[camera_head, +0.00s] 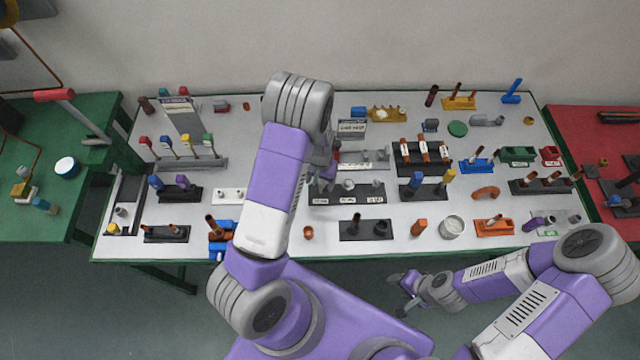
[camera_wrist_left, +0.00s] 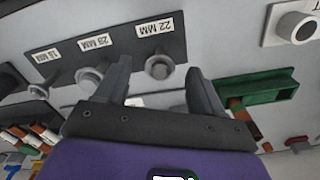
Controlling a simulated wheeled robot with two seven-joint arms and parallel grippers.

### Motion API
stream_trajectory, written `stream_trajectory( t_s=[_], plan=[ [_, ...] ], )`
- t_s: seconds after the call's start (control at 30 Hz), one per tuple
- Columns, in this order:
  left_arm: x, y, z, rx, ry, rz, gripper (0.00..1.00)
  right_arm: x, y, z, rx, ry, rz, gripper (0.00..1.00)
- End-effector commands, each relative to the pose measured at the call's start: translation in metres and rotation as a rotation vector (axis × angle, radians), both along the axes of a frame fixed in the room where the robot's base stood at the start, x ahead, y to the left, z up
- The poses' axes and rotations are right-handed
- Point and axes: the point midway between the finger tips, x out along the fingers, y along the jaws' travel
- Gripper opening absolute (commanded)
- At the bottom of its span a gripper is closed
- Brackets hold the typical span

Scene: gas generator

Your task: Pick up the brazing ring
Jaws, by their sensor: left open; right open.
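I cannot single out a brazing ring with certainty. In the left wrist view a dark plate (camera_wrist_left: 120,48) carries grey round posts beside labels that read 22 MM, 28 MM and a blurred third. The grey post by the 22 MM label (camera_wrist_left: 158,67) shows between the fingers of my left gripper (camera_wrist_left: 157,80). Those fingers are open and apart from it. In the head view my left gripper (camera_head: 325,168) is over the middle of the table, partly hidden by my arm. My right gripper (camera_head: 408,292) is open and empty in front of the table's front edge.
The grey table (camera_head: 280,245) is crowded with small racks. A small orange ring-like part (camera_head: 308,232) lies near its front edge. A round tin (camera_head: 451,227) and an orange arch (camera_head: 486,193) stand to the right. A green table (camera_head: 60,220) and red table (camera_head: 590,130) flank it.

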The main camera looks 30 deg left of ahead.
Motion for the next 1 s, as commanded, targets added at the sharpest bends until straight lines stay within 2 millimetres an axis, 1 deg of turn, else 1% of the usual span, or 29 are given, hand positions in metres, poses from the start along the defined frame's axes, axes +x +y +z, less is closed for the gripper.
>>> stream_trajectory(
  t_s=[0.4, 0.7, 0.87, 0.9, 0.97, 1.0],
  plan=[
    [-0.0001, -0.0001, -0.0048, 0.000, 0.000, -0.001, 0.68, 0.0000, 0.0000, -0.0048, 0.000, 0.000, 0.000, 0.52],
    [-0.0001, -0.0001, -0.0047, 0.000, 0.000, -0.001, 0.68, 0.0000, 0.0000, -0.0047, 0.000, 0.000, 0.000, 0.52],
    [-0.0001, -0.0001, -0.0047, 0.000, 0.000, -0.001, 0.43, 0.0000, 0.0000, -0.0047, 0.000, 0.000, 0.000, 0.52],
    [-0.0001, -0.0001, -0.0047, 0.000, 0.000, -0.001, 0.37, 0.0000, 0.0000, -0.0047, 0.000, 0.000, 0.000, 0.52],
    [-0.0001, -0.0001, -0.0047, 0.000, 0.000, -0.001, 0.28, 0.0000, 0.0000, -0.0047, 0.000, 0.000, 0.000, 0.52],
    [-0.0001, -0.0001, -0.0047, 0.000, 0.000, -0.001, 0.25, 0.0000, 0.0000, -0.0047, 0.000, 0.000, 0.000, 0.52]
  ],
)
